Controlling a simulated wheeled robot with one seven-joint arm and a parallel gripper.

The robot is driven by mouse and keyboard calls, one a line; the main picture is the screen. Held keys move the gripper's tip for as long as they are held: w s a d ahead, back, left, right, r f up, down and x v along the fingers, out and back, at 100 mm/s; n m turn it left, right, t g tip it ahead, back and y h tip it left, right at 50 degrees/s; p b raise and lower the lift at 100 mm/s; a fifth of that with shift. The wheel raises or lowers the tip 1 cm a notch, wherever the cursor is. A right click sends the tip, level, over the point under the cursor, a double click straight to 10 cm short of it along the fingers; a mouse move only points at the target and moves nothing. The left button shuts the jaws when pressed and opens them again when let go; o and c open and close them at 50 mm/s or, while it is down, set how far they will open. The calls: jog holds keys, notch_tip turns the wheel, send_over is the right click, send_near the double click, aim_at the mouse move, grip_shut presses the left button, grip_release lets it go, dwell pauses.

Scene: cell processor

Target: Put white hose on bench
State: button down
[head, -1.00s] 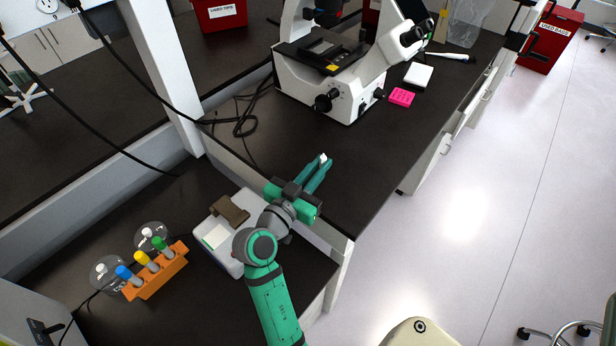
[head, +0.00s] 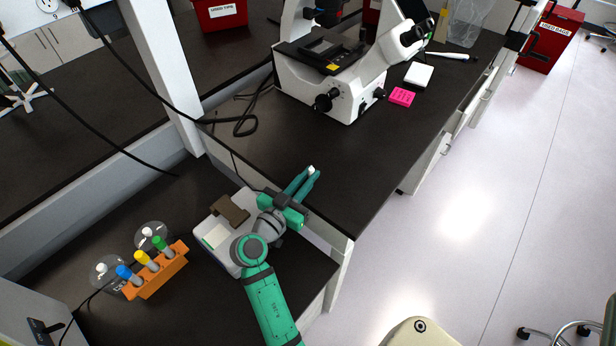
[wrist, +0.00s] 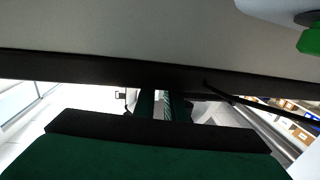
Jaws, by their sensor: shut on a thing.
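My gripper (head: 309,173) is shut on a small white piece (head: 311,169), which I take to be the white hose. Only a short bit of it shows at the fingertips; the fingers hide the rest. The gripper is over the left end of the black bench top (head: 345,195), in front of the microscope. I cannot tell how high above the bench the piece is. In the wrist view, the gripper fingers (wrist: 161,105) are close together at the centre, and the held piece is not clear.
A white microscope (head: 325,95) stands further back, with a pink block (head: 402,97) and a white block (head: 419,74) beside it. Black cables (head: 240,125) lie left of it. An orange tube rack (head: 157,276) and a white box (head: 213,237) sit on the lower counter. The bench's middle is clear.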

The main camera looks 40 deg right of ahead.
jog(key=shift+f, duration=0.1)
jog(key=c, duration=1.8)
grip_release()
